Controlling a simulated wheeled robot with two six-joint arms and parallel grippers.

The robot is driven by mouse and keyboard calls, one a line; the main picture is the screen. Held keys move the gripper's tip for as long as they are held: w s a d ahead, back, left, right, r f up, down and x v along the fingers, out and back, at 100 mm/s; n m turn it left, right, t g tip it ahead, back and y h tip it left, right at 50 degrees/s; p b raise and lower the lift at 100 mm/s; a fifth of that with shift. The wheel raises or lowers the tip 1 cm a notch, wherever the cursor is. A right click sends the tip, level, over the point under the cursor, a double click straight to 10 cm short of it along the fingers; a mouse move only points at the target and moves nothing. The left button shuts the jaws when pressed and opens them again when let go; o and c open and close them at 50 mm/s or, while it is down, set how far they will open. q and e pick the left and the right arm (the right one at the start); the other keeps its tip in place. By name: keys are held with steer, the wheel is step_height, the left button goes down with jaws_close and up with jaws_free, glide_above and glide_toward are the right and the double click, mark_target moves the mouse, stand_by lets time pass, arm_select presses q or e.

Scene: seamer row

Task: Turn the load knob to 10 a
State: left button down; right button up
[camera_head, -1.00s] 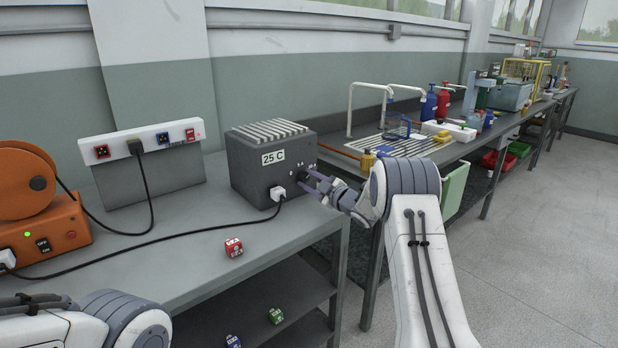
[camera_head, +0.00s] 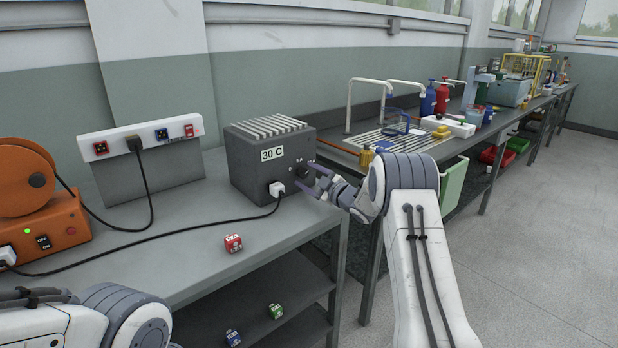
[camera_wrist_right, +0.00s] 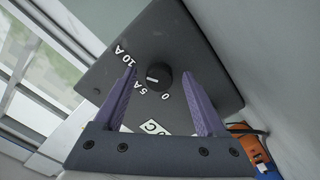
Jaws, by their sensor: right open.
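The load knob (camera_wrist_right: 158,77) is a round black knob with a white mark on the face of a dark grey box (camera_head: 238,166). White labels 10 A, 5 A and 0 surround it in the right wrist view. The mark points to the left side of that picture, between the 5 A and 10 A labels; its exact setting is hard to tell. My right gripper (camera_wrist_right: 163,98) is open, its purple fingers apart either side of the knob in that view, without visible contact. In the head view my right gripper (camera_head: 312,180) is at the box's right face. My left gripper is out of frame.
The box display (camera_head: 272,154) reads 30 C. A red die (camera_head: 233,243) lies on the bench. An orange unit (camera_head: 62,235) and a socket panel (camera_head: 150,180) stand left.

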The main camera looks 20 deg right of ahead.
steer(key=shift+s, duration=0.1)
steer(key=v, duration=1)
steer(key=shift+s+d, duration=0.1)
steer(key=shift+s, duration=0.05)
steer(key=shift+r, duration=0.1)
